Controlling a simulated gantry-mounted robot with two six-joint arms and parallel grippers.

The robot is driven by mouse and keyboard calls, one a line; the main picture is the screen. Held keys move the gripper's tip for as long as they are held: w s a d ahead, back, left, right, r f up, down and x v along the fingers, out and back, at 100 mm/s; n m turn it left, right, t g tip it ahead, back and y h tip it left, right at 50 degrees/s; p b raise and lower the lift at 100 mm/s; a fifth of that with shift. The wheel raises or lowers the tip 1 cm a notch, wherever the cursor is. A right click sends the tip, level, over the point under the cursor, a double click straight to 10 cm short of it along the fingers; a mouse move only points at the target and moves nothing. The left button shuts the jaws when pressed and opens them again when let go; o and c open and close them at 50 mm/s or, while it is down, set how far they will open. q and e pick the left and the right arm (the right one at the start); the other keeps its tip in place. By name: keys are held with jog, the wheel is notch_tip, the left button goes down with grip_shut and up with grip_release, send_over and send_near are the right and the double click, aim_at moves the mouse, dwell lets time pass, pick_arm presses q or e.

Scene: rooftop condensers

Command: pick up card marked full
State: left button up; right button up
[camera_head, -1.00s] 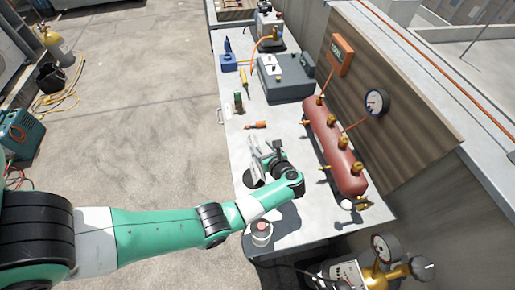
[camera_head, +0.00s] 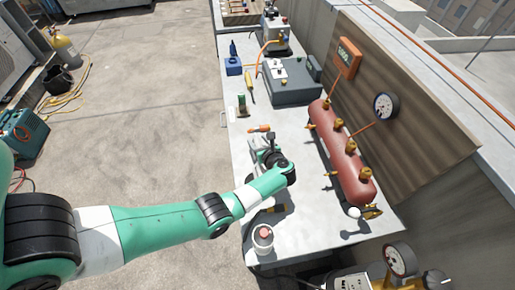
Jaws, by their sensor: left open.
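No lettering can be read clearly, so I cannot tell which card is marked full. Small white cards or labels (camera_head: 275,68) lie on top of the grey case (camera_head: 292,85) toward the far end of the bench. My left gripper (camera_head: 262,146) is low over the middle of the bench, beside an orange-handled tool. It is open, partly hidden by its own wrist. A pale patch by its fingers is too small to make out. My right gripper is not in view.
The grey bench (camera_head: 310,225) carries a red tank (camera_head: 342,152) with brass valves along its right side. A white can (camera_head: 263,239) stands near the front edge. A green cylinder (camera_head: 241,104), blue box (camera_head: 233,66) and orange-handled tool (camera_head: 259,128) line the left side.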

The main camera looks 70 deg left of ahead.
aim_at(258, 143)
pick_arm(q)
grip_shut()
jog(key=shift+r, duration=0.1)
dwell(0.3)
jog(key=r+p, duration=0.2)
jog(key=r, duration=0.1)
jog(key=r+p, duration=0.1)
jog(key=r, duration=0.1)
jog(key=shift+s+d+r+p, duration=0.1)
jog(key=shift+s+d+p, duration=0.2)
jog(key=shift+d+p, duration=0.1)
jog(key=s+d+r+p, duration=0.4)
jog(key=s+d+r, duration=0.3)
jog(key=d, duration=0.3)
jog(key=shift+s+r+p, duration=0.35)
jog(key=shift+s+p, duration=0.05)
jog(key=shift+s, duration=0.2)
jog(key=shift+d, duration=0.1)
